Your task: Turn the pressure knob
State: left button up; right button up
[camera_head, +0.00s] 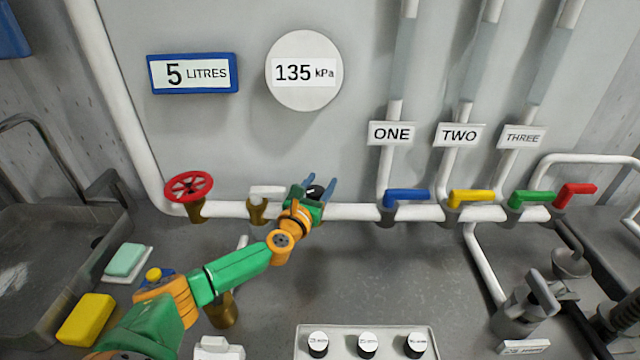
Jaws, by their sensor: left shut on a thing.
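My left gripper (318,186) reaches in from the lower left, with a green and orange arm. Its two blue fingers are shut around a small black knob (315,192) on the white horizontal pipe (355,212). The gripper hides much of the knob and its brass fitting. The round white gauge (304,92) on the wall above reads 135 kPa. My right gripper is not in view.
A red handwheel (189,186) and a white-handled brass valve (259,202) stand left of the gripper. Blue (408,197), yellow (472,197), green (533,197) and red (576,192) lever handles lie to the right. A panel with black knobs (367,345) is at the front.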

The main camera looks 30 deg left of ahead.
pick_arm(q)
jog(key=shift+y, duration=0.3)
